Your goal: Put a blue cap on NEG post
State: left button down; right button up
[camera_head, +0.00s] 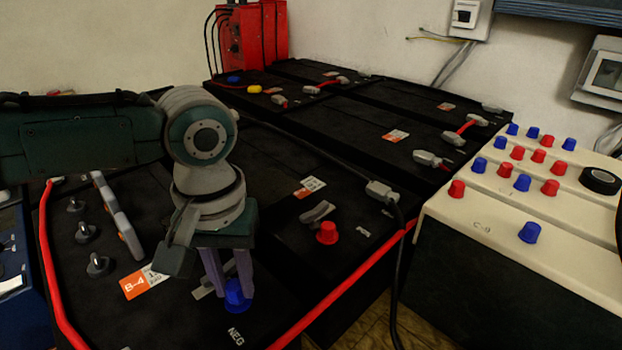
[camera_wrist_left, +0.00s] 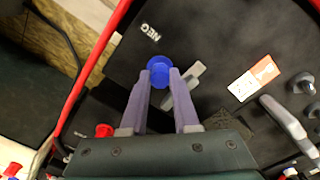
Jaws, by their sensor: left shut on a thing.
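My left gripper (camera_head: 238,285) points down, shut on a blue cap (camera_head: 237,298) over the near battery, B-4 (camera_head: 183,325). The cap is just beside the NEG label (camera_head: 235,336). In the left wrist view, the blue cap (camera_wrist_left: 159,70) is between the fingertips of my left gripper (camera_wrist_left: 160,78), close to the NEG label (camera_wrist_left: 150,32) and a grey metal strap (camera_wrist_left: 184,88). The NEG post is hidden, apparently under the cap; I cannot tell whether the cap is fully down. My right gripper is not in view.
A red cap (camera_head: 327,233) sits on a post of the neighbouring battery. Red cables (camera_head: 345,287) run along the near battery's edges. A white-topped cabinet (camera_head: 470,232) at right carries several red and blue caps and a black tape roll (camera_head: 600,181). Three vent plugs (camera_head: 86,232) stand at left.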

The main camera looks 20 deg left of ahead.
pick_arm(q)
jog(key=shift+f, duration=0.4)
dwell(0.6)
jog(key=c, duration=0.9)
grip_release()
jog(key=shift+c, duration=0.2)
jog(key=o, duration=0.4)
jog(key=shift+d, duration=0.1)
jog(key=shift+c, duration=0.2)
jog(key=shift+c, duration=0.9)
jog(key=o, duration=0.3)
jog(key=shift+f, duration=0.1)
